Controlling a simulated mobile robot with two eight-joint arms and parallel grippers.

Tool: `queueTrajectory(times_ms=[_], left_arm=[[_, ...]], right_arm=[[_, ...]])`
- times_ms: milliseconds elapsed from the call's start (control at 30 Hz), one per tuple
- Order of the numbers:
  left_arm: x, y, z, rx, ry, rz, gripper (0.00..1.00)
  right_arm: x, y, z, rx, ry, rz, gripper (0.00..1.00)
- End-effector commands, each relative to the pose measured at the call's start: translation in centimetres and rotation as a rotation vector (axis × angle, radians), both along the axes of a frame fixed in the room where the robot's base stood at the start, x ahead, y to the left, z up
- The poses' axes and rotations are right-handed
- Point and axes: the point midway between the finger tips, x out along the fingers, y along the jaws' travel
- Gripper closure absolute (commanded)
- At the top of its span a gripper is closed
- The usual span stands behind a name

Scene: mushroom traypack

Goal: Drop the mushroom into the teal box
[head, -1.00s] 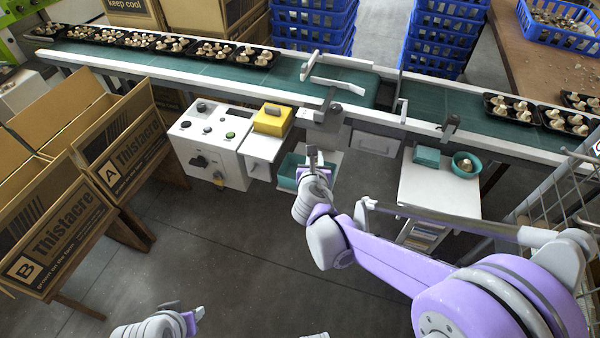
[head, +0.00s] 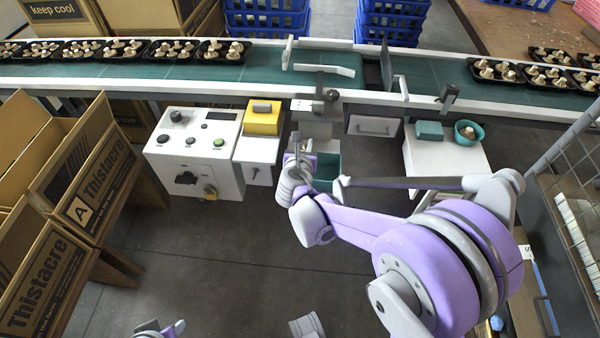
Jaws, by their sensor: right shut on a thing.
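My right gripper (head: 297,146) is shut at the left edge of the teal box (head: 328,167), an open bin below the conveyor. The mushroom in its jaws is too small and hidden to make out. The arm covers part of the box, and its inside shows only in part. A part of my left arm (head: 160,329) shows at the bottom edge; its jaws cannot be made out.
A white control box (head: 195,150) and a yellow box (head: 262,118) stand left of the gripper. A white stand at right holds a teal block (head: 429,131) and a teal bowl (head: 461,128) with mushrooms. The conveyor (head: 250,70) carries black trays.

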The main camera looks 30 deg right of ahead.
Motion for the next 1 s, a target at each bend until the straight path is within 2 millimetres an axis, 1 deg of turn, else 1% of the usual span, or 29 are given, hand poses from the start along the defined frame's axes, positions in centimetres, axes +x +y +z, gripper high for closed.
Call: queueTrajectory(times_ms=[33,100,233,367,467,700,800,900,1000], left_arm=[[0.1,0.0,-0.9,0.000,0.003,0.000,0.57],[0.1,0.0,-1.3,0.000,0.005,0.000,0.57],[0.1,0.0,-1.7,0.000,0.006,0.000,0.57],[0.2,0.0,-2.2,0.000,0.008,0.000,0.57],[0.2,0.0,-2.9,0.000,0.010,0.000,0.57],[0.5,0.0,-5.3,0.000,0.018,0.000,0.57],[0.6,0.0,-6.0,0.000,0.020,0.000,0.57],[0.7,0.0,-6.4,0.000,0.021,0.000,0.57],[0.7,0.0,-6.4,0.000,0.021,0.000,0.57]], right_arm=[[-0.1,-1.3,-1.1,-0.002,0.000,-0.033,1.00],[-0.2,-2.4,-1.6,-0.003,-0.002,-0.067,1.00],[-0.4,-3.5,-2.1,-0.002,-0.005,-0.098,1.00],[-0.4,-3.6,-2.7,-0.003,-0.006,-0.102,1.00],[-0.4,-3.6,-3.5,-0.004,-0.005,-0.101,1.00],[-0.4,-3.6,-6.5,-0.003,-0.004,-0.101,1.00],[-0.4,-3.6,-7.4,-0.004,-0.005,-0.101,1.00],[-0.4,-3.6,-7.9,-0.003,-0.006,-0.100,1.00],[-0.4,-3.6,-7.9,-0.003,-0.006,-0.100,1.00]])
